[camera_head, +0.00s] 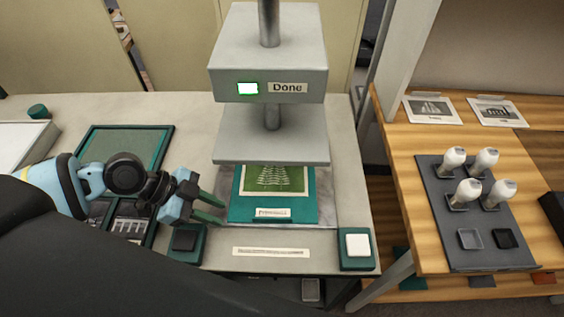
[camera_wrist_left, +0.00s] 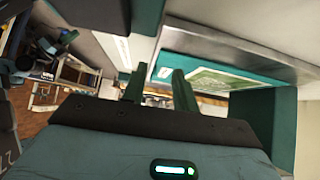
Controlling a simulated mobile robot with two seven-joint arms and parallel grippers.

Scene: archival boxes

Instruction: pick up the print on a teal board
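The print on a teal board (camera_head: 237,207) lies flat on the press's lower plate, under the raised upper plate. It bears a green picture of a tree-like shape and a white label at its front edge. The upper plate hides its back part. In the left wrist view the teal board (camera_wrist_left: 172,73) is right of the fingers. My left gripper (camera_head: 222,210) is open, just left of the board's front left corner. Its two fingers (camera_wrist_left: 156,85) are apart with nothing seen held between them. My right gripper is in neither view.
The press head (camera_head: 268,72) shows a green-edged light and "Done". A dark button (camera_head: 185,241) sits below my left gripper, a white button (camera_head: 357,245) at front right. A framed teal screen (camera_head: 125,145) lies at left. A wooden bench (camera_head: 400,150) with stamps and prints stands at right.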

